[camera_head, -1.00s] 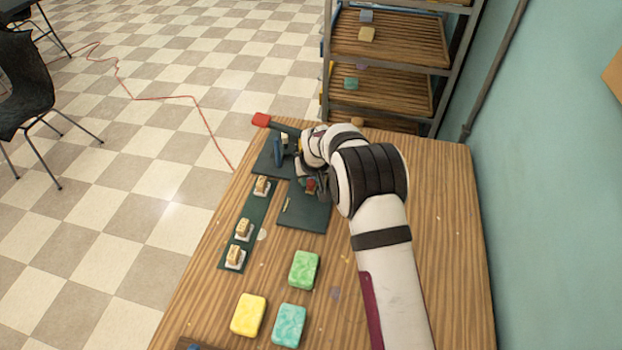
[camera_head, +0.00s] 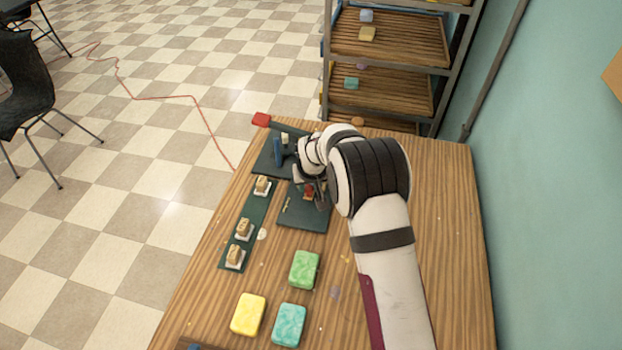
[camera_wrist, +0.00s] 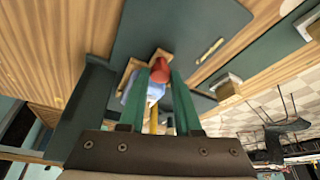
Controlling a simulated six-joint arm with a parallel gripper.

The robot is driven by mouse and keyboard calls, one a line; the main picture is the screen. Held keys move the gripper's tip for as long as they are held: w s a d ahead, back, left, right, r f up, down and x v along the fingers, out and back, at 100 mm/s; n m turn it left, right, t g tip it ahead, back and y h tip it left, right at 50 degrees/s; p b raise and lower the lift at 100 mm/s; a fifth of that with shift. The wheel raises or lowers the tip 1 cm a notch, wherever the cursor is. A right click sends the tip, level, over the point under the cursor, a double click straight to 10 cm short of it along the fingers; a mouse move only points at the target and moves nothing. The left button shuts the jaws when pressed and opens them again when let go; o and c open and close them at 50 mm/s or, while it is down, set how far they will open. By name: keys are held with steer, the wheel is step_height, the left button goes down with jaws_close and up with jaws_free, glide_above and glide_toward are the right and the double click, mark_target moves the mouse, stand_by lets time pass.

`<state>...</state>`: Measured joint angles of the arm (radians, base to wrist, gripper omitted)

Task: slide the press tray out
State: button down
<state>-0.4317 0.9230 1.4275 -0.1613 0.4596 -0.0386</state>
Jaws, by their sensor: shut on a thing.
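The press (camera_head: 268,160) stands at the table's far left end, with a dark base, a blue upright and a red-ended lever (camera_head: 261,120). The dark green flat plate (camera_head: 303,218), which looks like the press tray, lies on the table just in front of it. It also shows in the wrist view (camera_wrist: 205,35). My gripper (camera_head: 311,193) is low over the plate's back part. In the wrist view its green fingers (camera_wrist: 159,88) are closed on a red knob (camera_wrist: 160,69). A blue and white piece (camera_wrist: 134,88) shows beside the knob, partly hidden by a finger.
A green strip (camera_head: 258,207) with several small tan blocks on white bases lies left of the plate. Green (camera_head: 304,269), yellow (camera_head: 248,314) and teal (camera_head: 289,325) soap bars lie nearer. A shelf rack (camera_head: 390,45) stands beyond the table. The table's right side is bare beyond my arm.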

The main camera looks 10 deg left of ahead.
steer(key=s, duration=1)
steer(key=shift+s, duration=0.2)
steer(key=c, duration=0.6)
jaws_free()
steer(key=shift+c, duration=0.2)
steer(key=v, duration=1.5)
steer(key=shift+r, duration=0.35)
